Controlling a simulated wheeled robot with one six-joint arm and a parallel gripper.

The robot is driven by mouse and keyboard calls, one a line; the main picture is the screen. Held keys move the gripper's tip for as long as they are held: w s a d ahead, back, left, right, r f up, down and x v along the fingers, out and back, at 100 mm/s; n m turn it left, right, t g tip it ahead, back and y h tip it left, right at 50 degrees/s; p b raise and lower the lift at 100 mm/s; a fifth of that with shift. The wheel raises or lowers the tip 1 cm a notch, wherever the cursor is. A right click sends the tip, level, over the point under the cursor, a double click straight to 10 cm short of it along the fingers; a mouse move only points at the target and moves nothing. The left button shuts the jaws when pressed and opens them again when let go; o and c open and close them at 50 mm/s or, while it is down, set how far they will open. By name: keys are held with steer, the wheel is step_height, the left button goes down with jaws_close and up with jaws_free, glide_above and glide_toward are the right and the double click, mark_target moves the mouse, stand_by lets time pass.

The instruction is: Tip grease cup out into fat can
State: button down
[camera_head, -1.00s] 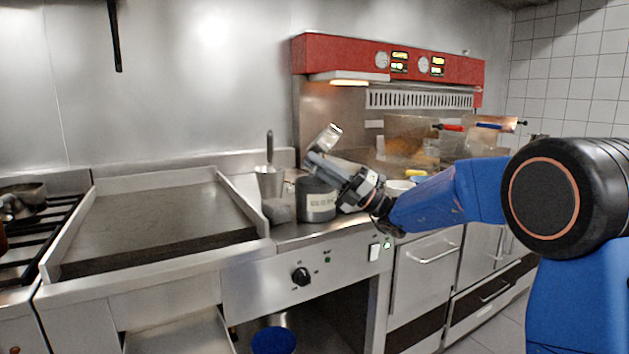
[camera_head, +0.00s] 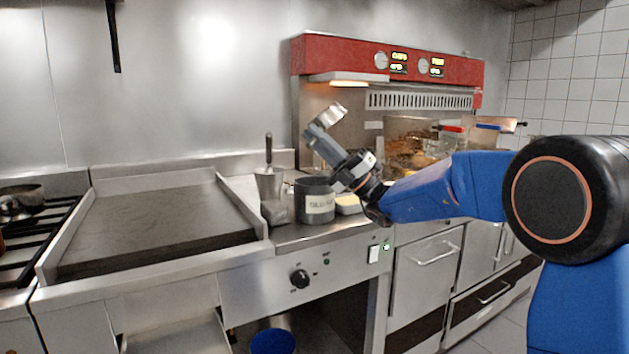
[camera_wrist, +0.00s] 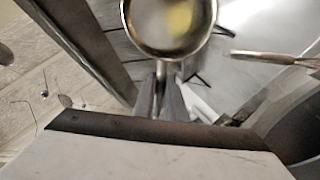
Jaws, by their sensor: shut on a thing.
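The grease cup (camera_head: 331,114) is a small metal cup held up in the air, tilted, in the head view. My gripper (camera_head: 316,136) is shut on it. In the wrist view the cup (camera_wrist: 160,40) shows its round opening, with a yellowish patch inside. The fat can (camera_head: 319,204) is a dark grey pot with a pale label, standing upright on the counter below my gripper. The cup is well above the can and apart from it. A dark round vessel, likely the can (camera_wrist: 288,100), shows partly at the right edge of the wrist view. The can's inside is not visible.
A metal container with an upright handle (camera_head: 269,182) stands left of the can, by a grey block (camera_head: 275,212). A pale yellow tub (camera_head: 348,204) sits close to the can's right. The flat griddle (camera_head: 150,222) on the left is bare. Fryer baskets (camera_head: 408,140) stand behind my arm.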

step_height(320, 180, down, 8)
steer(key=g+h, duration=0.1)
steer(key=h, duration=0.2)
steer(key=shift+a+f+n, duration=0.15)
steer(key=shift+f+n, duration=0.05)
steer(key=shift+n, duration=0.2)
steer(key=shift+f+h, duration=0.1)
steer(key=shift+h, duration=0.5)
